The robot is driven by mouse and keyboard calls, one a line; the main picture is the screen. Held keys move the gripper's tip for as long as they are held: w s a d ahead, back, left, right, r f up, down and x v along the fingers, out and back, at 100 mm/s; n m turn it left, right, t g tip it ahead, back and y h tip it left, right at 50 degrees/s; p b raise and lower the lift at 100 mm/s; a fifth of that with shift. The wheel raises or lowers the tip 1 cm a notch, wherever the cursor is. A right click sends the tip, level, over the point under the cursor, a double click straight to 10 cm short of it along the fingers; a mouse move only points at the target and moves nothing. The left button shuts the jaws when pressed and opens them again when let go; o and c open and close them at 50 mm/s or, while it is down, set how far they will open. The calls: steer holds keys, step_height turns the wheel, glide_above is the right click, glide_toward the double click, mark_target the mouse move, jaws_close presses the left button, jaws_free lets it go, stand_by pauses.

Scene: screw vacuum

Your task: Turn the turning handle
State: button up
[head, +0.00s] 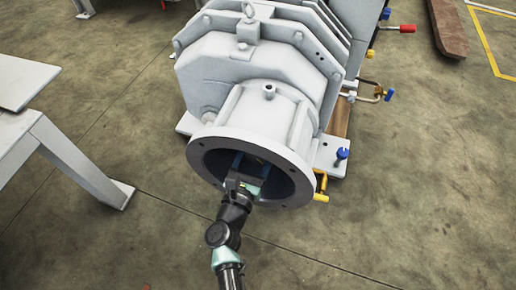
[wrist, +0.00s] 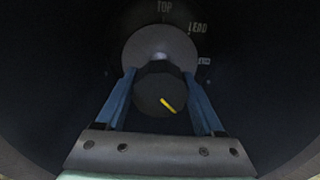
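The turning handle (wrist: 160,93) is a dark round knob with a yellow mark slanting across its face. It sits in front of a grey disc, deep inside the round flanged opening of the pump. My gripper (wrist: 160,75) reaches into this opening, and its two blue fingers lie on either side of the knob. I cannot tell whether the fingers press on the knob or leave a thin gap. In the head view my gripper (head: 250,170) is inside the flange mouth, and the knob is mostly hidden there.
The flange rim (head: 204,185) closely surrounds my gripper. The grey pump body (head: 250,70) rises behind it. A yellow-handled valve (head: 322,186) and a blue knob (head: 342,154) stand at its right. A grey table (head: 30,110) is at the left. Front floor is clear.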

steer(key=c, duration=0.7)
steer(key=shift+n, duration=0.3)
steer(key=n+p, duration=0.2)
steer(key=n, duration=0.3)
steer(key=shift+a, duration=0.1)
steer(key=n+p, duration=0.2)
steer(key=n, duration=0.4)
steer(key=shift+n, duration=0.4)
steer(key=n+p, duration=0.2)
steer(key=n, duration=0.5)
steer(key=shift+f, duration=0.15)
steer(key=n+p, duration=0.1)
steer(key=n, duration=0.2)
steer(key=shift+n, duration=0.4)
steer(key=shift+f+n+p, duration=0.1)
steer(key=shift+n+p, duration=0.25)
steer(key=shift+n, duration=1.45)
